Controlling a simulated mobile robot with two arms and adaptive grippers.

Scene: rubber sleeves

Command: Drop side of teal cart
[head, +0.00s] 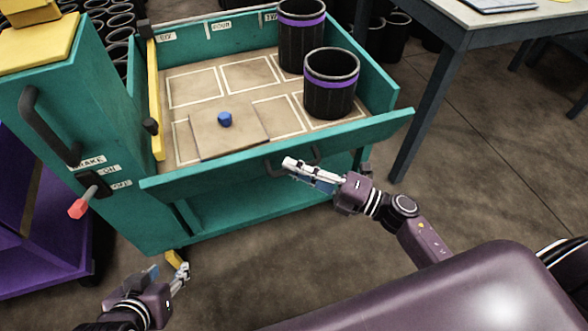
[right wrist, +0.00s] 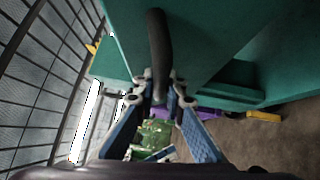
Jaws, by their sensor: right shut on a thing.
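The teal cart (head: 385,75) stands in front of me with its upper tray open to view. Its near side panel (head: 215,172) appears to lean outward at the top, its right end standing clear of the cart's right wall. My right gripper (head: 290,165) is shut on the dark handle on that panel's outer face. In the right wrist view the handle (right wrist: 158,50) runs down between the fingertips (right wrist: 160,92). My left gripper (head: 170,272) is open and empty, low by the cart's lower left corner.
Two black pots with purple bands (head: 330,85) stand at the tray's right. A board (head: 240,140) with a blue knob lies in the tray. A yellow bar (head: 155,95) lines the tray's left. A red-tipped brake lever (head: 80,207) sticks out left. A table (head: 450,30) stands right.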

